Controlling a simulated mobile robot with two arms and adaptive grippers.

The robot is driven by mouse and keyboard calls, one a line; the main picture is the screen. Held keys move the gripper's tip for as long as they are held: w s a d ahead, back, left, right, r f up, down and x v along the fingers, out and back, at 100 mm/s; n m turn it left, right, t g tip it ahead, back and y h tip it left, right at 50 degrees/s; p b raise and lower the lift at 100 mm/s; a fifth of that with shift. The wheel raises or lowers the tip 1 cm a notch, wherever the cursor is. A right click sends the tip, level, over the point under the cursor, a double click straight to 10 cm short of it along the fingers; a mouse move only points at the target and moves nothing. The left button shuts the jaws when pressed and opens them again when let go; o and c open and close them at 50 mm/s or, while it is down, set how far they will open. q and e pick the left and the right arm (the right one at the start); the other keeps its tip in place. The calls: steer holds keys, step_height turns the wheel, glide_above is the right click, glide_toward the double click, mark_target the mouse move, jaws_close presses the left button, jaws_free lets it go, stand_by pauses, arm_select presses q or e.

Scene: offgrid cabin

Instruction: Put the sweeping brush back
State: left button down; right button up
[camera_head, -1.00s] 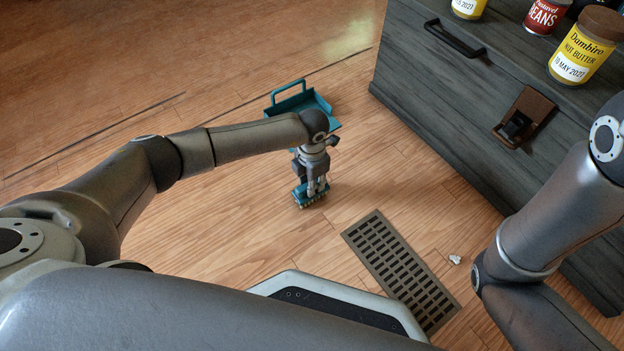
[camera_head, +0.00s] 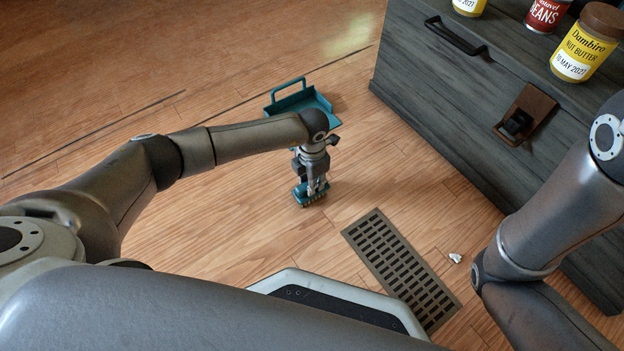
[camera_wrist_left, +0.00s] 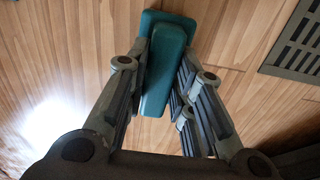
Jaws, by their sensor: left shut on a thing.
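The teal sweeping brush (camera_head: 311,198) is under my left gripper (camera_head: 316,186), with its bristles down at or just above the wooden floor; I cannot tell if they touch. In the left wrist view the brush (camera_wrist_left: 167,50) sits between the two fingers of my left gripper (camera_wrist_left: 163,85), which is shut on it. A teal dustpan (camera_head: 318,104) with a raised handle lies on the floor just beyond the left gripper, partly hidden by my left arm. My right arm shows at the right, but its gripper is out of view.
A dark wooden cabinet (camera_head: 440,90) stands at the right with a brown holder (camera_head: 524,114) on its side. Cans and a jar (camera_head: 584,45) stand on top. A floor vent (camera_head: 400,268) and a small white scrap (camera_head: 455,258) lie nearer me. The floor at the left is clear.

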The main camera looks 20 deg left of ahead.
arm_select(q)
steer(key=c, duration=1.2)
jaws_free()
steer(key=shift+o, duration=0.2)
step_height(320, 180, up, 12)
